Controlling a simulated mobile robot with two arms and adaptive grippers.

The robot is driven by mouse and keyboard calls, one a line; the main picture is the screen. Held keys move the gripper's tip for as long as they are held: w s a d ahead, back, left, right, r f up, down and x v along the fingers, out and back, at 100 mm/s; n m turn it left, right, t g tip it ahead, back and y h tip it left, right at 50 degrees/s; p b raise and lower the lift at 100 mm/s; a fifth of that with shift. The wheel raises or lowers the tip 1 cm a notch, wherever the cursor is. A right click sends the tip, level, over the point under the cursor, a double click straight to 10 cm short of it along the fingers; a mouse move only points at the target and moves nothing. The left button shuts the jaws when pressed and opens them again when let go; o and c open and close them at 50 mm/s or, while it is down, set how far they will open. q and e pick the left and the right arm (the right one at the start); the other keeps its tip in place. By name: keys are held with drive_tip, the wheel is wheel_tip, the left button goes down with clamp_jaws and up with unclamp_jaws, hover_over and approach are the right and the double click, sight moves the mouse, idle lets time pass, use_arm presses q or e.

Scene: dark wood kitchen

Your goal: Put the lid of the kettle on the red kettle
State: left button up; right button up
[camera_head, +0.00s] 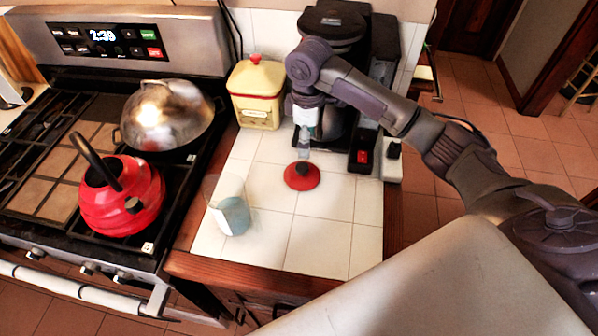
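The red kettle (122,195) stands on the front of the stove at the left, with its black handle raised above it. The red lid (301,177) with a dark knob lies on the white tiled counter. My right gripper (304,153) comes in from the right and points down just above the lid's knob. Its fingers are small and partly lost against the dark machine, so I cannot tell whether they are open or touch the knob. My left gripper is not in view.
A glass with bluish contents (234,214) stands on the counter between lid and kettle. A domed metal pan (168,115) sits behind the kettle. A yellow canister (256,93) and a black coffee machine (335,30) stand behind. The front counter tiles are clear.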

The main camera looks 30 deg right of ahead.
hover_over(303, 167)
drive_tip(key=f, duration=0.6)
drive_tip(key=shift+s+d+p, duration=0.25)
drive_tip(key=shift+s+p, duration=0.05)
drive_tip(key=shift+p, duration=0.1)
drive_tip(key=shift+f, duration=0.5)
drive_tip(key=f, duration=0.1)
drive_tip(key=f+p, duration=0.1)
drive_tip(key=f, duration=0.1)
drive_tip(key=shift+w+a+f+p, duration=0.3)
drive_tip(key=shift+p, duration=0.1)
drive_tip(key=shift+f, duration=0.6)
clamp_jaws()
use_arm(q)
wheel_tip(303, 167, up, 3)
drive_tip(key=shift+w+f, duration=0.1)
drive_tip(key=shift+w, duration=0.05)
use_arm(e)
drive_tip(key=shift+r, duration=0.1)
